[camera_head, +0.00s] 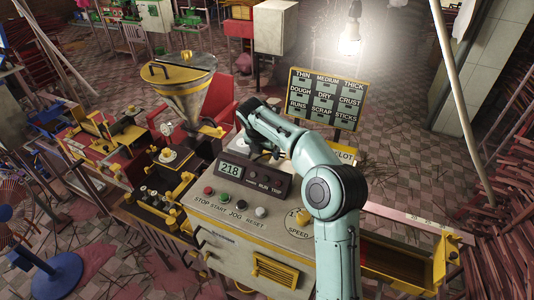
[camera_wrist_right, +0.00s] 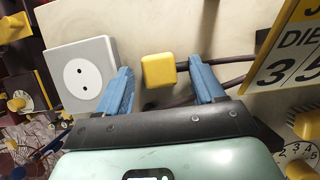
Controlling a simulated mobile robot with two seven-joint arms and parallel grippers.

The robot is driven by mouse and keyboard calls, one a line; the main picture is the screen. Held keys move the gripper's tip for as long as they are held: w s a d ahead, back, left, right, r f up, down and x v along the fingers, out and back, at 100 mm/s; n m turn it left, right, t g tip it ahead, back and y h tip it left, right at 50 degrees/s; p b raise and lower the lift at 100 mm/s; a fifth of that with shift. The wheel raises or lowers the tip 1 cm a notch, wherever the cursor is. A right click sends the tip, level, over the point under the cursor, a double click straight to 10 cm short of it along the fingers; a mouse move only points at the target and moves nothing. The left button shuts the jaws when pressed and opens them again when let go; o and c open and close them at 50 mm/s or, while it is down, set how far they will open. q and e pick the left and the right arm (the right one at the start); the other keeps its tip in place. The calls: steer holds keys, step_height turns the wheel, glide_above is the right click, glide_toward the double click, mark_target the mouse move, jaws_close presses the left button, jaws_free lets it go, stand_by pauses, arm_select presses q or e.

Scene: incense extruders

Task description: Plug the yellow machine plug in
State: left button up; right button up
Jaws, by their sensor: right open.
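The yellow plug (camera_wrist_right: 158,71) is a small block in the right wrist view, with a dark cable running off to the right. My right gripper (camera_wrist_right: 161,78) is open, with one blue finger on each side of the plug and a gap to both. A light grey wall socket (camera_wrist_right: 82,74) with two round holes is just left of the gripper, on a pale panel. In the head view my right gripper (camera_head: 257,150) reaches down behind the machine's display box, and the plug and socket are hidden there. My left gripper is not in view.
The cream control machine (camera_head: 225,228) with coloured buttons and a 21.8 display (camera_head: 231,169) stands below my arm. A metal hopper (camera_head: 186,88) is at left. A board of labels (camera_head: 326,98) stands behind. A yellow die card (camera_wrist_right: 292,50) is right of the gripper.

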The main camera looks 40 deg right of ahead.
mark_target(265, 152)
steer(key=shift+c, duration=0.3)
steer(key=c, duration=1)
steer(key=shift+r, duration=0.1)
step_height(265, 152, up, 10)
steer(key=shift+f, duration=0.1)
